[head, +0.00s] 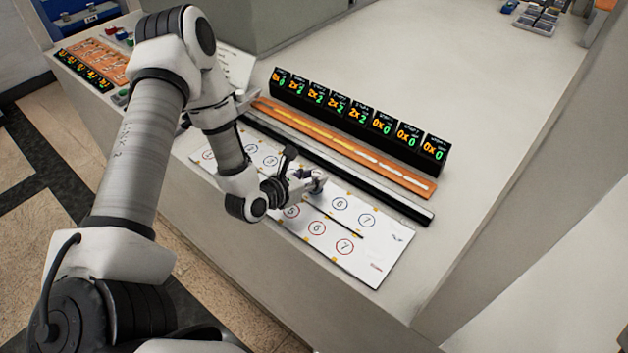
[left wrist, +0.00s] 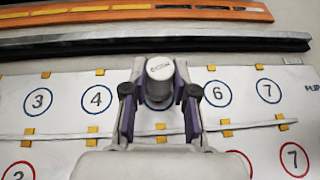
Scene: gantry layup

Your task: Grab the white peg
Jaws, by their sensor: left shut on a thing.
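The white peg (left wrist: 160,82) is a short cylinder with a light round top, seen from above in the left wrist view. It sits between the two fingers of my left gripper (left wrist: 158,98), which is shut on it. The peg covers the spot between the blue circles 4 and 6 on the white numbered board (left wrist: 60,136). I cannot tell whether its bottom touches the board. In the head view my left gripper (head: 309,182) is low over the middle of the board, and its own parts mostly hide the peg. My right gripper is not in view.
Behind the board run a black bar (head: 355,181) and an orange strip (head: 410,180) with yellow and white segments. A row of black counter displays (head: 358,113) stands behind them. The grey tabletop (head: 450,70) beyond is mostly clear. More parts lie at the far right.

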